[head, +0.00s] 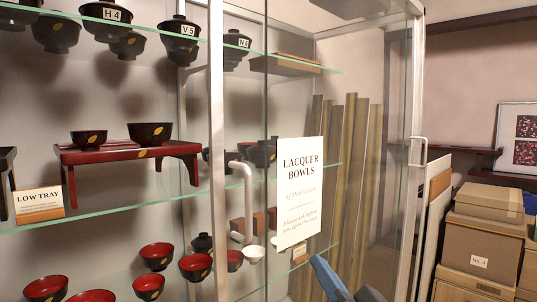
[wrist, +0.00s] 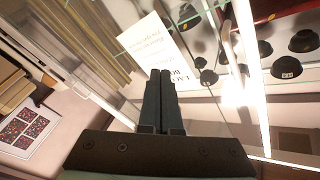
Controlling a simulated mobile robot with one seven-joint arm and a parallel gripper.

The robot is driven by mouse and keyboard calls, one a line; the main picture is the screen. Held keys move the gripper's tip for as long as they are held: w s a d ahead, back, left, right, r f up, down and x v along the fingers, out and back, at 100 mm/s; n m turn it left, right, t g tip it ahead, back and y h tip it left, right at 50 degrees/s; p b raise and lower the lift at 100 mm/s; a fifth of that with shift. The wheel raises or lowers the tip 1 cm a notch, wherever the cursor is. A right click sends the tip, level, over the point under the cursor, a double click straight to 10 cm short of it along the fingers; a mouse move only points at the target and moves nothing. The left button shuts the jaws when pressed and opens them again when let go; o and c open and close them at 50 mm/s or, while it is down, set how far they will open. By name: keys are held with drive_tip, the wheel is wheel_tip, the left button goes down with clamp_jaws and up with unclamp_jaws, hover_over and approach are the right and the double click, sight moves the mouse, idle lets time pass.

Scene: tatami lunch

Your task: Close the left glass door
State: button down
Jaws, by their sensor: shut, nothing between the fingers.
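The glass doors of a display cabinet fill the left and middle of the head view. A clear pane (head: 285,110) carries a white sign reading "LACQUER BOWLS" (head: 301,190). A pale upright frame (head: 215,120) stands left of it, with a white curved handle (head: 245,200) beside it. Another metal upright (head: 416,120) with a handle (head: 424,150) stands to the right. I cannot tell for certain how far the left door stands open. My gripper (wrist: 160,74) is shut and empty, in front of the sign in the wrist view. Contact with the glass cannot be told.
Glass shelves behind hold dark and red bowls (head: 155,255) and a red low tray (head: 125,152). Tall wooden strips (head: 345,150) stand behind the pane. Stacked boxes (head: 480,250) and a framed picture (head: 518,140) are at the right.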

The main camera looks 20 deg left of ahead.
wheel_tip(320, 180, up, 3)
drive_tip(key=m+g+y+p, duration=0.1)
drive_tip(key=g+p, duration=0.1)
drive_tip(key=p, duration=0.3)
drive_tip(key=m+g+y+p, duration=0.4)
drive_tip(key=p, duration=1)
approach(260, 197)
drive_tip(key=x, duration=0.4)
drive_tip(key=shift+w+a+f, duration=0.1)
drive_tip(key=shift+w+a, duration=0.05)
drive_tip(key=shift+a, duration=0.05)
drive_tip(key=shift+s+a+p, duration=0.25)
drive_tip(key=shift+s+p, duration=0.15)
drive_tip(key=shift+s, duration=0.6)
drive_tip(key=shift+s+a+p, duration=0.2)
drive_tip(key=shift+s+p, duration=0.2)
drive_tip(key=shift+s, duration=0.6)
drive_tip(key=shift+a, duration=0.1)
